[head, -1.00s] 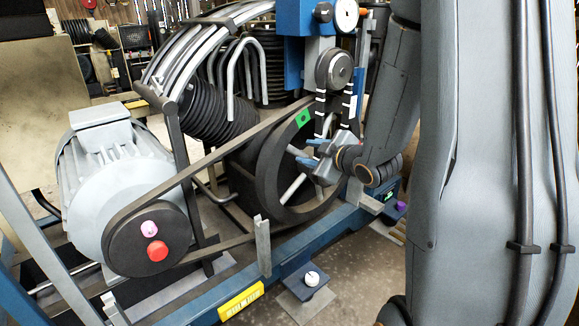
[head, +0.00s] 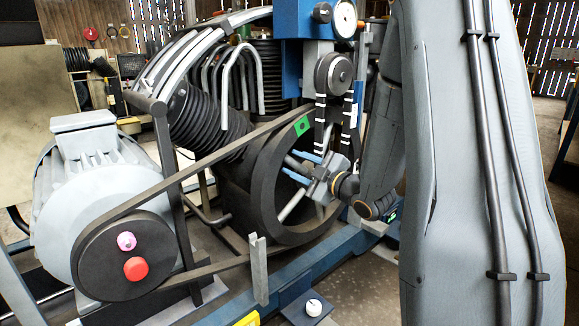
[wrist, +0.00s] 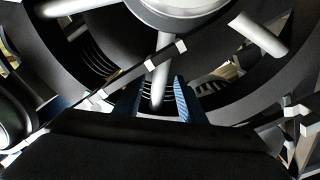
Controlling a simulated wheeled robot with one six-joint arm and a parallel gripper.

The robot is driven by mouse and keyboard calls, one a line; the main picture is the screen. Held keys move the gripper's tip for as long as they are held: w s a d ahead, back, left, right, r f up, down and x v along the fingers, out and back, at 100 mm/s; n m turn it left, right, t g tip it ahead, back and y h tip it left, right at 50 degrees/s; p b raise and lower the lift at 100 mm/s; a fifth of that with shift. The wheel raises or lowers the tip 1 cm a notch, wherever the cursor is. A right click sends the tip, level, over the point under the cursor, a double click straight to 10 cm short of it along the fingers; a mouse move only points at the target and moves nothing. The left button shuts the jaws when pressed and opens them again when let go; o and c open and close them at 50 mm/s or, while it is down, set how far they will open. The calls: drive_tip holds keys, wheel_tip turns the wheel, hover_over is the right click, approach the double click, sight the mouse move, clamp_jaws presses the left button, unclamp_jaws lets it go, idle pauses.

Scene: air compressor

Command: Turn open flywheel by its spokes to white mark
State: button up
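The black open flywheel (head: 268,190) stands upright, with a green patch (head: 302,126) at its upper rim. A pale spoke (head: 292,205) shows at its lower left. My gripper (head: 302,165) reaches into the wheel's open face from the right. In the wrist view, my two blue fingertips (wrist: 157,100) are apart, with a pale spoke (wrist: 160,75) running down between them and gaps on both sides. The pale hub (wrist: 182,8) is at the top. Another spoke (wrist: 260,36) is at the right. I cannot make out which marking is the white mark.
A belt (head: 215,160) joins the flywheel to the motor pulley (head: 125,255), which has pink and red knobs. A grey upright bracket (head: 258,270) stands before the flywheel. Black posts with white bands (head: 320,115) are close above my gripper. The blue frame rail (head: 300,272) runs below.

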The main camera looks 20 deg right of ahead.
drive_tip(key=shift+b+x, duration=0.3)
drive_tip(key=shift+x, duration=1.05)
